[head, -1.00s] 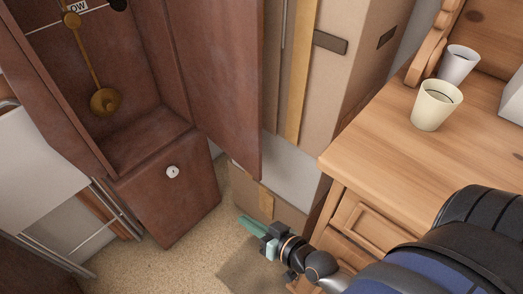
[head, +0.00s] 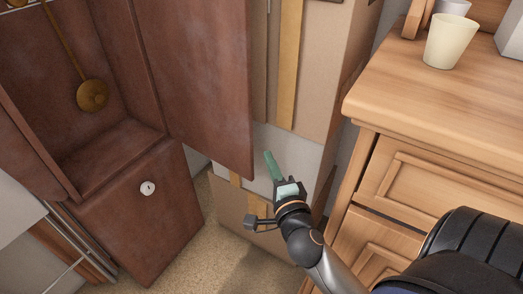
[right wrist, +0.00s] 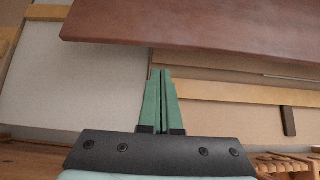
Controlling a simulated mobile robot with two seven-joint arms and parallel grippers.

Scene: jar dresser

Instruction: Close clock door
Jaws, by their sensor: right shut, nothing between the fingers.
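The tall brown wooden clock (head: 125,225) stands at the left in the head view. Its door (head: 205,85) hangs open to the right of the case, and the brass pendulum (head: 92,94) shows inside. My right gripper (head: 270,163) is shut and empty, just right of and below the door's lower free corner, apart from it as far as I can tell. My left gripper is not in view.
A wooden dresser (head: 440,95) with a pale cup (head: 450,42) on top stands at the right. Cardboard boxes (head: 335,75) stand behind the door and my gripper.

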